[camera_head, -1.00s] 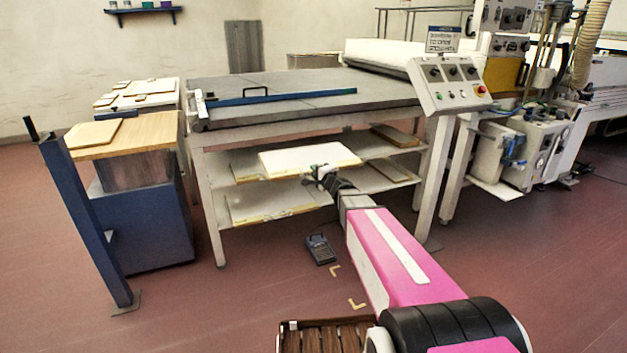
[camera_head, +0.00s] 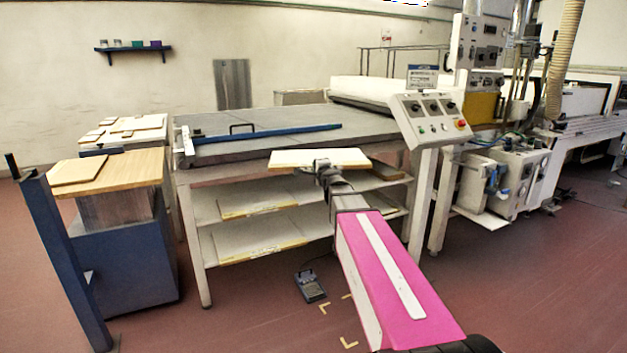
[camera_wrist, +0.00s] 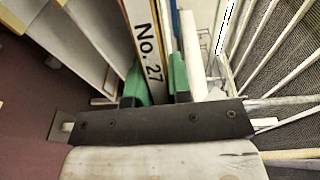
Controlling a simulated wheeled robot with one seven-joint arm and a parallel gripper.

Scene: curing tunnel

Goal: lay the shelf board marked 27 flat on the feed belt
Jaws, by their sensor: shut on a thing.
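The board marked No. 27 (camera_wrist: 147,45) is a pale board with a light wooden edge, and its label shows in the wrist view. My gripper (camera_wrist: 156,82) is shut on it, with green fingertips on both sides of the edge. In the head view the board (camera_head: 300,157) is held about level, in front of the table's front edge and just below its top. My gripper (camera_head: 326,168) is at the board's near edge. The grey feed belt (camera_head: 290,114) is behind and above it, with a blue bar (camera_head: 260,132) lying across its left part.
Other boards (camera_head: 258,208) lie on the shelves under the belt. A control box (camera_head: 428,118) stands at the belt's right front corner. A blue post (camera_head: 60,250) and a wood-topped cabinet (camera_head: 125,165) stand at left. A foot pedal (camera_head: 310,287) is on the floor.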

